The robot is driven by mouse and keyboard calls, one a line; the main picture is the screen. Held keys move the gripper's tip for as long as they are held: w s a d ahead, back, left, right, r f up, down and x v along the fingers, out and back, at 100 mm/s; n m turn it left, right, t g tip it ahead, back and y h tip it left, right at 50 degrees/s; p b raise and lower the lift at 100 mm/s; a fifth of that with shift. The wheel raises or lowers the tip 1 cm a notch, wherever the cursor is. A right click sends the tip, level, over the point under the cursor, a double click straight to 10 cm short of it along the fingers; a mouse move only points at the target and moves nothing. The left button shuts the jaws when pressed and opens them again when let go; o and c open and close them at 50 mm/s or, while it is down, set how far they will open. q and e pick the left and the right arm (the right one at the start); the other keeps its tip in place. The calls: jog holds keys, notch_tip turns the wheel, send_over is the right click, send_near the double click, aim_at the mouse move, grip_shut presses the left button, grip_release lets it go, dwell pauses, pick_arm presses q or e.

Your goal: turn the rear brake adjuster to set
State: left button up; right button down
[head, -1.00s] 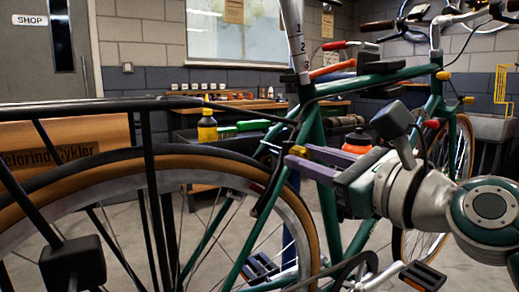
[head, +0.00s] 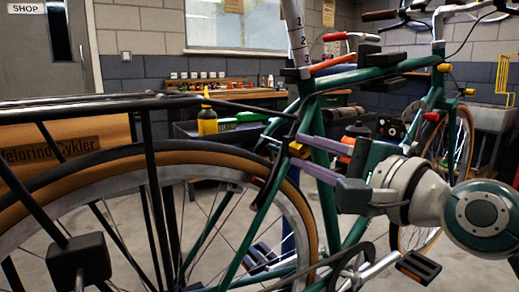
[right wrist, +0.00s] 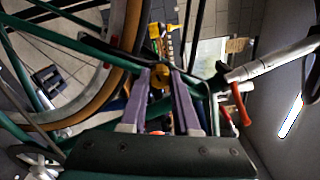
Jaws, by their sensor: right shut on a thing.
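The rear brake adjuster, a small yellow knob (head: 298,149), sits by the green frame above the rear wheel (head: 300,205). My right gripper (head: 293,151) reaches it from the right, with its two purple fingers one above the other. The right wrist view shows the yellow knob (right wrist: 160,77) between the fingertips (right wrist: 160,73), which are shut on it. The fingers partly cover the knob, and I see no mark that tells its setting. My left gripper is not in view.
The green bike frame (head: 325,205), black rear rack (head: 90,105) and numbered seat post (head: 296,38) stand close around my right gripper. A pedal (head: 420,268) sticks out below my right arm.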

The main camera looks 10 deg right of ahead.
jog(key=n+p, duration=0.1)
jog(key=n, duration=0.4)
jog(key=shift+r+n, duration=0.1)
jog(key=shift+n, duration=0.2)
jog(key=n+p, duration=0.1)
jog(key=n, duration=0.3)
jog(key=n+p, duration=0.2)
jog(key=n, duration=0.3)
jog(key=shift+r+n, duration=0.1)
jog(key=shift+n, duration=0.3)
jog(key=n+p, duration=0.1)
jog(key=n, duration=0.4)
jog(key=shift+p, duration=0.4)
jog(key=n, duration=0.5)
jog(key=shift+a+p, duration=0.1)
jog(key=shift+p, duration=0.3)
jog(key=n, duration=0.4)
jog(key=shift+n, duration=0.3)
jog(key=n, duration=0.5)
jog(key=shift+f, duration=0.2)
jog(key=shift+n+b, duration=0.35)
jog(key=shift+n, duration=1.55)
